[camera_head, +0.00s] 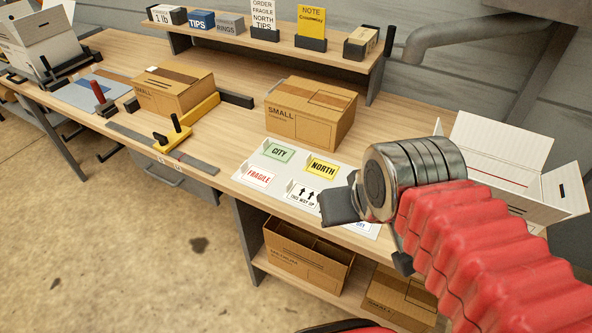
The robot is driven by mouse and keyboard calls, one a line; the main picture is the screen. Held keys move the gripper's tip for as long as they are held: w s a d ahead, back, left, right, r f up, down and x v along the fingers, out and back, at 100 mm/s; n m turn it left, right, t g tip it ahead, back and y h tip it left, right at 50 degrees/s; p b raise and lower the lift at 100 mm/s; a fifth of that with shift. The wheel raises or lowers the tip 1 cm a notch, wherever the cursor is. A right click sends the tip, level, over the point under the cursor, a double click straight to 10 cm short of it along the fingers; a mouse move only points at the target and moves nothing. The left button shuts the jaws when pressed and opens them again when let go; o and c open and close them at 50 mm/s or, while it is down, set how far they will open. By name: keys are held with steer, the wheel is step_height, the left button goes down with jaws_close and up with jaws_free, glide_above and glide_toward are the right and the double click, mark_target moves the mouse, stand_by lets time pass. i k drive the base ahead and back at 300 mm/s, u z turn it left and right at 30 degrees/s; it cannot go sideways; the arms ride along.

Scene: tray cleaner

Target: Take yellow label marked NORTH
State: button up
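The yellow label marked NORTH (321,168) lies on a white label sheet (248,165) near the front edge of the wooden bench. A green CITY label (278,152) is to its left, a FRAGILE label (258,177) is at lower left, and a THIS WAY UP label (303,195) is just below it. My gripper (340,207) is over the right part of the sheet, to the lower right of the NORTH label and apart from it in the picture. It hides part of the sheet and other labels. Its fingers are seen edge-on, so their opening is unclear.
A closed SMALL box (302,118) stands right behind the sheet. Another box (173,92) sits farther left by a yellow guide (196,112). A raised shelf (265,42) with a yellow NOTE card (311,25) runs along the back. An open white box (500,150) is at right.

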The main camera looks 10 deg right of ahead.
mark_target(327, 170)
steer(key=u, duration=0.85)
steer(key=i, duration=1)
steer(key=u, duration=0.05)
